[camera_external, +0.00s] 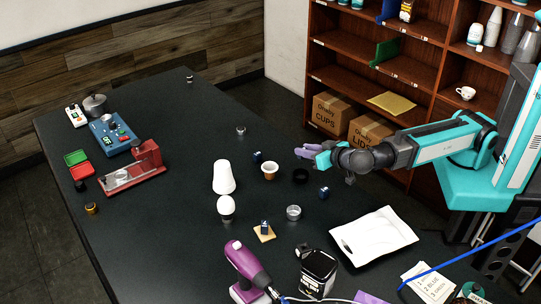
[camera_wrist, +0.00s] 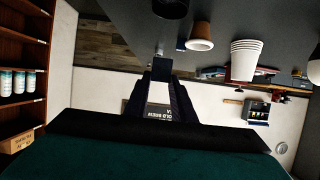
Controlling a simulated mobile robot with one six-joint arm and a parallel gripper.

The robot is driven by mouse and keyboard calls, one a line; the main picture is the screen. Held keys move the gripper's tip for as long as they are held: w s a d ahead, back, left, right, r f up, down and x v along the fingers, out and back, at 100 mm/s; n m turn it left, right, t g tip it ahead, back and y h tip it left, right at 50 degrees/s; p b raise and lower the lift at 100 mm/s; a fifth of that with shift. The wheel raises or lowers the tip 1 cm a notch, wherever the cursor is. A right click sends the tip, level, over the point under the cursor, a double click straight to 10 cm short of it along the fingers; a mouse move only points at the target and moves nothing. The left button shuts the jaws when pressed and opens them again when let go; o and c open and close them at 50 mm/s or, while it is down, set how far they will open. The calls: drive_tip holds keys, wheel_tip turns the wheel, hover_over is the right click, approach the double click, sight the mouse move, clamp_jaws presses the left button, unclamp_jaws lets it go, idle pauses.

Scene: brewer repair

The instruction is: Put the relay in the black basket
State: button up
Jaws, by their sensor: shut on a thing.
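My gripper (camera_external: 307,153) is held above the table, left of the shelf. In the wrist view its dark fingers (camera_wrist: 160,92) are shut around a pale thing with a dark printed label (camera_wrist: 160,112); I cannot tell whether it is the relay. Small dark-blue blocks that look like relays stand on the table: one (camera_external: 257,157) beside a tan cup, one (camera_external: 324,193) to the right, and one (camera_external: 265,227) on a tan square. A low round black thing (camera_external: 301,176) lies below my gripper, and a black open-topped container (camera_external: 318,272) stands at the front; I cannot tell which is the basket.
The dark table (camera_external: 165,215) has free room at left. The tan cup (camera_external: 269,170), a white cup stack (camera_external: 224,177), a metal tin (camera_external: 293,212), a white pouch (camera_external: 373,237) and a purple machine (camera_external: 246,268) stand around. A red press (camera_external: 135,168) is at far left.

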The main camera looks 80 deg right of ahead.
sight(305, 171)
drive_tip(key=shift+f+b, duration=0.95)
drive_tip(key=shift+f, duration=3.65)
drive_tip(key=o, duration=1.1)
wheel_tip(305, 171, up, 7)
drive_tip(key=p, duration=0.1)
